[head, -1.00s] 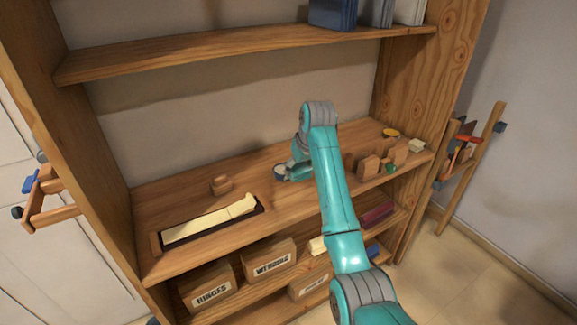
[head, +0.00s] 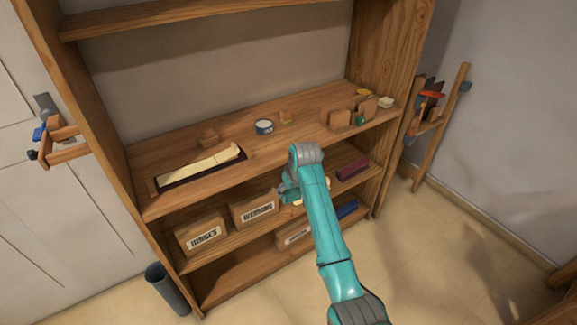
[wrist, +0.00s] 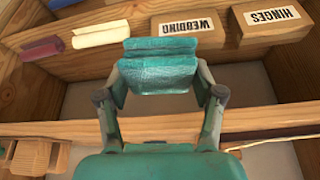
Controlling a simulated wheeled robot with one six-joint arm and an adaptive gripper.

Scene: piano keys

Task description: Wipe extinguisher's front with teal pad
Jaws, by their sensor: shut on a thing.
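My gripper (wrist: 160,85) is shut on the teal pad (wrist: 162,62) in the wrist view. The pad is a thick, folded-looking block spanning the space between the two fingers. In the head view my teal arm reaches to the front of the wooden shelf unit, with its end near the lower shelf; the pad cannot be made out there. I see no extinguisher in either view.
On the lower shelf are boxes labelled HINGES (head: 201,236) and WEBBING (head: 254,207), and a maroon item (head: 353,168). A dark cylinder (head: 168,289) stands on the floor at left.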

